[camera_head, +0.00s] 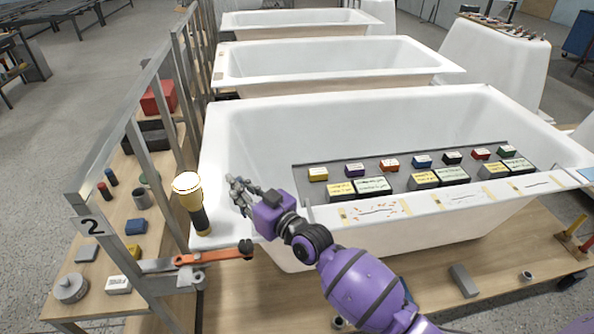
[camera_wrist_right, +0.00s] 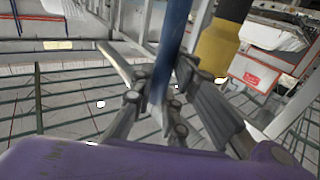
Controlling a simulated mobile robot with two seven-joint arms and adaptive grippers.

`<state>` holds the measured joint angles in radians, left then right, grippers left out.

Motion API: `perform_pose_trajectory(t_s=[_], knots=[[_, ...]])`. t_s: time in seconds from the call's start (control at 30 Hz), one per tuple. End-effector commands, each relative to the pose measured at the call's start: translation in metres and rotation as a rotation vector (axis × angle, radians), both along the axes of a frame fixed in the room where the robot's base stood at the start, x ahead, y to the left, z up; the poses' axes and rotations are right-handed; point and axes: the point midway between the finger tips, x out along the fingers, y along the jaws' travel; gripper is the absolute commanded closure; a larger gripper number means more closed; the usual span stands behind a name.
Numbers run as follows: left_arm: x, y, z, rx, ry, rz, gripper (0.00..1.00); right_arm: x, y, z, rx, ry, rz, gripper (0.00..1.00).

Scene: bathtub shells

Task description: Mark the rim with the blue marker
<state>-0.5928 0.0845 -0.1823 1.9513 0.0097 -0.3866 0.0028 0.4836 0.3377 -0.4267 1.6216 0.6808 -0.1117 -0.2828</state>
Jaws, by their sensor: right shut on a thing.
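My right gripper (camera_head: 241,195) is over the left end of the nearest white bathtub, close to its rim (camera_head: 213,130). In the right wrist view its fingers (camera_wrist_right: 160,100) are shut on a long blue thing, which I take to be the blue marker (camera_wrist_right: 176,38). In the head view the marker cannot be made out at the fingers. I cannot tell whether its tip touches the rim. My left gripper is not in view.
A metal frame (camera_head: 140,150) and a wooden bench (camera_head: 165,225) with small items stand at left. More tubs (camera_head: 330,60) stand behind.

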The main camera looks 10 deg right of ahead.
Motion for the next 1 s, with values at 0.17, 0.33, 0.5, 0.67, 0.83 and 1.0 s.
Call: perform_pose_trajectory(t_s=[0.17, 0.33, 0.5, 0.67, 0.83, 1.0], knots=[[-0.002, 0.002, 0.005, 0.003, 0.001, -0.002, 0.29, 0.004, -0.001, 0.014, -0.001, -0.003, -0.002, 1.00], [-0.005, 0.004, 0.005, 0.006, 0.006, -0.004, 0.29, 0.004, -0.001, 0.014, -0.001, -0.001, -0.002, 1.00], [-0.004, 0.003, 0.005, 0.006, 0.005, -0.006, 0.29, 0.004, -0.001, 0.013, -0.001, 0.001, -0.002, 1.00], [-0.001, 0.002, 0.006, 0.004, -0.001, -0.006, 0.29, 0.004, -0.001, 0.013, -0.001, 0.001, -0.002, 1.00], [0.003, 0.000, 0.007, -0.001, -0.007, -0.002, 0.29, 0.005, -0.001, 0.015, -0.001, -0.001, -0.002, 1.00], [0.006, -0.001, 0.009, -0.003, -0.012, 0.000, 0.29, 0.007, -0.004, 0.017, -0.002, 0.000, -0.001, 1.00]])
